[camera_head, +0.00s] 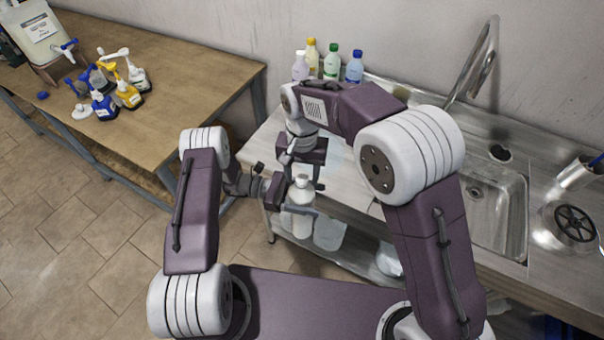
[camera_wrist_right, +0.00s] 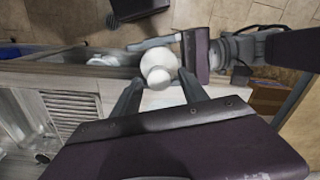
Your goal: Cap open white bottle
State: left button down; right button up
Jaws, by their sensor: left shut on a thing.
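My right gripper (camera_head: 303,176) is above the bottle, pointing down. Its fingers (camera_wrist_right: 160,80) are open on either side of the white top, with gaps showing.
Several small bottles (camera_head: 332,63) stand at the back of the counter by the wall. A sink (camera_head: 495,215) and tall faucet (camera_head: 475,65) are to the right. The wooden table (camera_head: 190,75) at left holds pump bottles (camera_head: 128,95) and a drum (camera_head: 40,35).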

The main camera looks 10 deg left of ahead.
jog(key=shift+r, duration=2.3)
jog(key=shift+c, duration=0.2)
jog(key=shift+s+d+n, duration=0.1)
jog(key=shift+n, duration=0.7)
jog(key=n, duration=0.2)
jog(key=r+n, duration=0.1)
jog(key=n, duration=0.1)
jog(key=shift+s+n, duration=0.1)
jog(key=shift+n, duration=0.2)
jog(key=n, duration=0.1)
jog(key=r+n, duration=0.1)
jog(key=n, duration=0.1)
jog(key=shift+r, duration=0.25)
jog(key=shift+w+r+n, duration=0.2)
jog(key=shift+r+n, duration=0.2)
jog(key=shift+r, duration=0.1)
